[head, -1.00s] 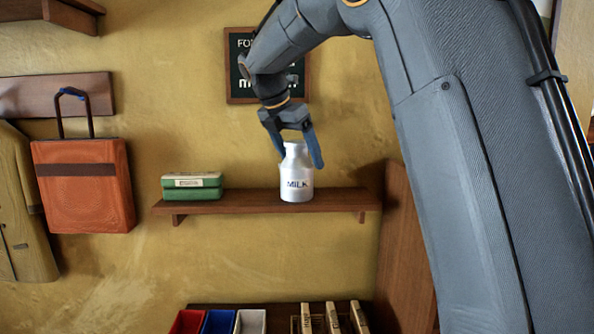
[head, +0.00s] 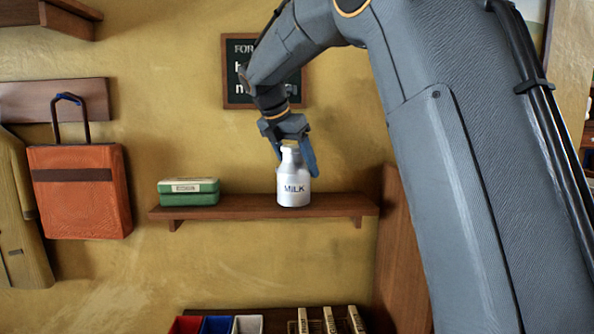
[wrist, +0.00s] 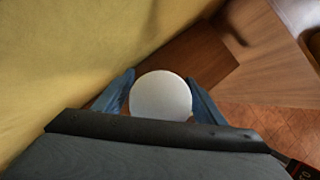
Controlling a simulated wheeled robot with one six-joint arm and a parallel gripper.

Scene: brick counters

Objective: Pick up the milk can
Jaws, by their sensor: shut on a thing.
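The milk can (head: 294,180) is a white metal bottle-shaped can with a narrow neck and the word MILK on its front. It stands upright at the wooden wall shelf (head: 235,210); whether its base touches the board I cannot tell. My gripper (head: 297,160) comes down from above with its blue fingers on either side of the can's neck, shut on it. In the wrist view, the can's round white top (wrist: 160,95) sits between the two fingers (wrist: 160,100). The lower can is hidden there.
A green box (head: 188,191) lies on the shelf left of the can. A wooden panel (head: 402,250) stands to the right. A chalkboard sign (head: 236,90) hangs behind my arm. An orange bag (head: 80,200) hangs at left. Coloured bins (head: 216,325) are below.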

